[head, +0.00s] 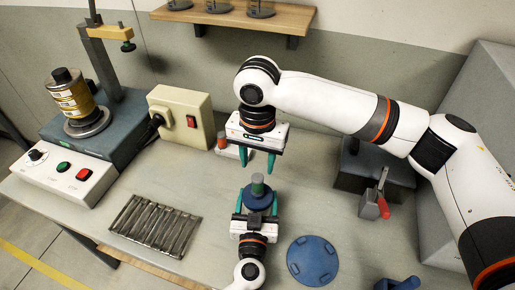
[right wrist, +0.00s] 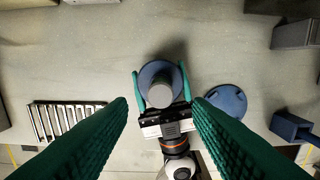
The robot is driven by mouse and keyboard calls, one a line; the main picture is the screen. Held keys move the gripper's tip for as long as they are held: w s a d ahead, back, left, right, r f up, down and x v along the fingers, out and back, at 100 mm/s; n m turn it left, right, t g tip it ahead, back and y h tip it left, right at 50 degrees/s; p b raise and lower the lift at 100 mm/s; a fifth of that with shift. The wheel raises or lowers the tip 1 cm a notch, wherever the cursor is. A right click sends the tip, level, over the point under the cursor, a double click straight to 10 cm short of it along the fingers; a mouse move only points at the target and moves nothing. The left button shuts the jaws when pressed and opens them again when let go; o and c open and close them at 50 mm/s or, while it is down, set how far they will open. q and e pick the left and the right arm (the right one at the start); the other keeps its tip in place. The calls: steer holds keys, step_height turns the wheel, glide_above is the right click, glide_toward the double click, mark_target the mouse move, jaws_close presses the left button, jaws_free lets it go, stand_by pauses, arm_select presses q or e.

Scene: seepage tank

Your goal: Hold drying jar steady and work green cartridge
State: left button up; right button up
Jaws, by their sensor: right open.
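The drying jar (head: 258,200) is a round blue vessel on the table; it also shows in the right wrist view (right wrist: 147,75). The green cartridge (head: 258,184) is a short grey-green cylinder standing upright at the jar's middle. From above it looks grey in the right wrist view (right wrist: 160,95). My left gripper (head: 256,203) has its teal fingers closed against both sides of the jar. My right gripper (head: 257,160) is open and empty, fingers pointing down, above and behind the jar. How deep the cartridge sits is hidden.
A blue round lid-like disc (head: 313,260) lies right of the jar. A slotted metal rack (head: 155,226) lies left. A beige box with a red switch (head: 181,115) and a press with a gold cylinder (head: 75,98) stand back left. A red-handled clamp (head: 378,203) stands right.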

mark_target(257, 177)
steer(key=shift+f, duration=3.25)
jaws_close()
steer(key=shift+r, duration=0.25)
